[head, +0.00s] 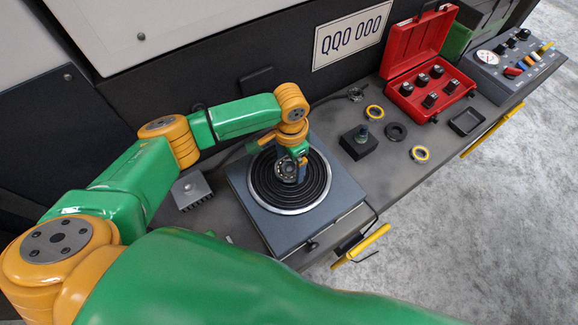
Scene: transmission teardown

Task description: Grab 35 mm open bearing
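Several ring-shaped parts lie on the bench right of the hot plate: a yellow-edged ring (374,112), a dark ring (396,131) and a second yellow-edged ring (419,154). I cannot tell from their size which one is the 35 mm open bearing. My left gripper (290,172) points down over the middle of the hot plate (258,205) with its black coil rings. A dark round part shows at its fingers; I cannot tell whether it is a bearing or part of the gripper. Whether the fingers are open is unclear. My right gripper is out of view.
A dark block with a post (358,142) stands between hot plate and rings. An open red case (428,92) with dark parts, a black tray (466,121) and a control box (515,62) are at the right. A finned grey block (190,190) sits left of the plate.

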